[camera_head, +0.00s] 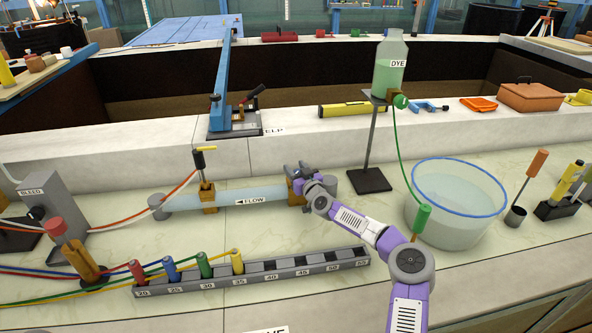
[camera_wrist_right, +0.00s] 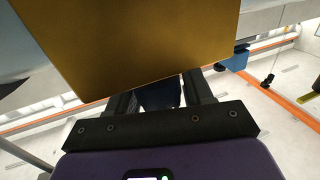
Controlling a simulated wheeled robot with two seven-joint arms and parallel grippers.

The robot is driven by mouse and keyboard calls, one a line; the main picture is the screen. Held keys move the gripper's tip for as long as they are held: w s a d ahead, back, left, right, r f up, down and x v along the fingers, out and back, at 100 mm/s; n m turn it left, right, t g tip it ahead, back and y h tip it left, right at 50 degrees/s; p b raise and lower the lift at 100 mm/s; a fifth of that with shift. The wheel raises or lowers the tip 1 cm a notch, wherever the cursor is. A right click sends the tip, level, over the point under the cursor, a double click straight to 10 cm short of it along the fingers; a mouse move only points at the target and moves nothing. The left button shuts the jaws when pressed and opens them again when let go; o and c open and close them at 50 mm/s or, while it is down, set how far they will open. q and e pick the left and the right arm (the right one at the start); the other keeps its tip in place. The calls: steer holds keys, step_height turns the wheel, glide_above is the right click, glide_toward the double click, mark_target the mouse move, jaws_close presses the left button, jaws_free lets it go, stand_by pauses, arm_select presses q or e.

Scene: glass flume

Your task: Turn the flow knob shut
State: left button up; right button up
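A clear horizontal pipe with a FLOW label (camera_head: 250,201) runs along the bench, its arrow pointing left. A brass block (camera_head: 295,191) sits at its right end. My right gripper (camera_head: 299,171) is at this block, seen from behind and small. In the right wrist view the brass block (camera_wrist_right: 130,40) fills the upper part and covers the fingertips. A dark piece (camera_wrist_right: 160,94), perhaps the flow knob, shows between the two fingers; whether they touch it I cannot tell. No knob shows clearly in the head view. My left gripper is out of view.
A yellow-handled valve (camera_head: 204,163) stands at the pipe's left. A rack (camera_head: 255,271) with coloured plugs lies in front. A stand (camera_head: 371,180) holds the dye bottle (camera_head: 390,68). A blue-rimmed tank (camera_head: 450,225) stands to the right, beside my right arm.

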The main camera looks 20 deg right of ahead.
steer(key=c, duration=0.6)
steer(key=shift+r+m+h+p, duration=0.2)
steer(key=shift+m+h+p, duration=0.4)
steer(key=shift+h+p, duration=0.4)
steer(key=m+h+p, duration=0.1)
steer(key=h+p, duration=0.1)
steer(key=m+h+p, duration=0.1)
steer(key=h+p, duration=0.1)
steer(key=shift+d+r+m+g, duration=0.1)
steer(key=shift+d+m+g, duration=0.05)
steer(key=shift+m+g, duration=0.25)
steer(key=m+g+h+p, duration=0.1)
steer(key=h, duration=0.1)
steer(key=shift+d+m+h, duration=0.1)
steer(key=shift+m+h, duration=0.3)
steer(key=shift+s+d+m+g+h+p, duration=0.15)
steer(key=shift+m+g+h+p, duration=0.35)
steer(key=shift+m+g+h, duration=0.55)
steer(key=shift+d+f+m+g+h, duration=0.15)
steer(key=shift+m+g+h, duration=0.25)
steer(key=shift+h, duration=0.25)
steer(key=shift+f+m+g+h, duration=0.15)
steer(key=shift+m+g+h, duration=0.15)
steer(key=shift+h, duration=0.3)
steer(key=shift+s+d+m+g+h+b, duration=0.15)
steer(key=shift+m+g+h+b, duration=0.6)
steer(key=shift+g, duration=0.2)
steer(key=shift+s+d+m+g+h+b, duration=0.1)
steer(key=shift+s+m+g+h+b, duration=0.05)
steer(key=shift+m+g+h+b, duration=0.65)
